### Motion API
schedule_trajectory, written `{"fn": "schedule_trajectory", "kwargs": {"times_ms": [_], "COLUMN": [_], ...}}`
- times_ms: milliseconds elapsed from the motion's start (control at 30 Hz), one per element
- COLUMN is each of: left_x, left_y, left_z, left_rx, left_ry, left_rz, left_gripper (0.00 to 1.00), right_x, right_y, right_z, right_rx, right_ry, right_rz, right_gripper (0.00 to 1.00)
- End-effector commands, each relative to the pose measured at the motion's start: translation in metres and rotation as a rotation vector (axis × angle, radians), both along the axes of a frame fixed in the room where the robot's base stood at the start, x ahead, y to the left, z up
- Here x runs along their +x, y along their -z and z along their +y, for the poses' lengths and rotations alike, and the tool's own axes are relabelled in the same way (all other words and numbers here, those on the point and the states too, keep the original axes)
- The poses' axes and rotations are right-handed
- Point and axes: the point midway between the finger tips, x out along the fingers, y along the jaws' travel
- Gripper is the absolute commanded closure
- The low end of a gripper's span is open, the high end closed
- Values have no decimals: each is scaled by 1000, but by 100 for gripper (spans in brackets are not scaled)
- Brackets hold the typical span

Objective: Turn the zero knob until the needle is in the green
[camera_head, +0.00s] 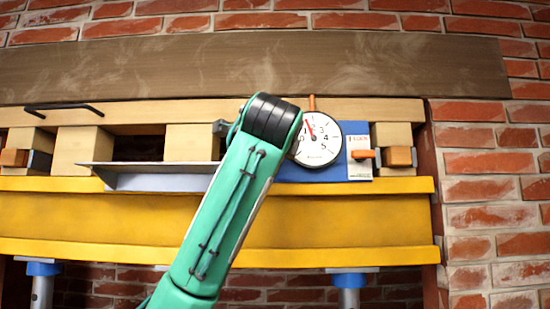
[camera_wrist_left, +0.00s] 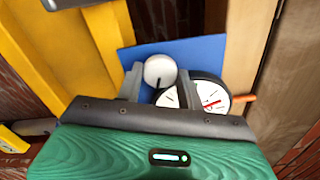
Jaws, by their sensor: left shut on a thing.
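The round gauge (camera_head: 320,143) has a white face, black rim, numbers and a red needle that points up and slightly left in the head view. It also shows in the left wrist view (camera_wrist_left: 214,92), partly covered by a finger. No green zone can be made out in either view. A white round knob with a dark mark, which looks like the zero knob (camera_wrist_left: 159,69), is on the blue plate (camera_wrist_left: 190,52) beside the gauge. My left gripper (camera_wrist_left: 160,80) is shut on this knob, one finger on each side. In the head view my green arm hides gripper and knob.
A yellow beam (camera_head: 340,222) runs below the gauge, with a grey shelf (camera_head: 150,181) at left. A white label plate with an orange lever (camera_head: 362,153) is right of the gauge. Wooden blocks and a timber beam (camera_head: 400,70) lie against the brick wall.

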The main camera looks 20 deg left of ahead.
Motion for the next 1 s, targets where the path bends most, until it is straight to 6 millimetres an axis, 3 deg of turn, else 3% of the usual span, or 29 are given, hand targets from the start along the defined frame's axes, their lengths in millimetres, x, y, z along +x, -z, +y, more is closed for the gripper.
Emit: {"fn": "schedule_trajectory", "kwargs": {"times_ms": [400, 1000], "left_x": [0, 0], "left_y": [2, 1], "left_z": [0, 0], "left_rx": [-372, -915], "left_ry": [1, 2], "left_rz": [-110, -265], "left_gripper": [85, 85], "right_x": [-2, -2], "right_y": [30, 58], "right_z": [6, -1], "right_rx": [7, -1], "right_ry": [2, 0], "right_rz": [2, 3], "right_gripper": [25, 25]}}
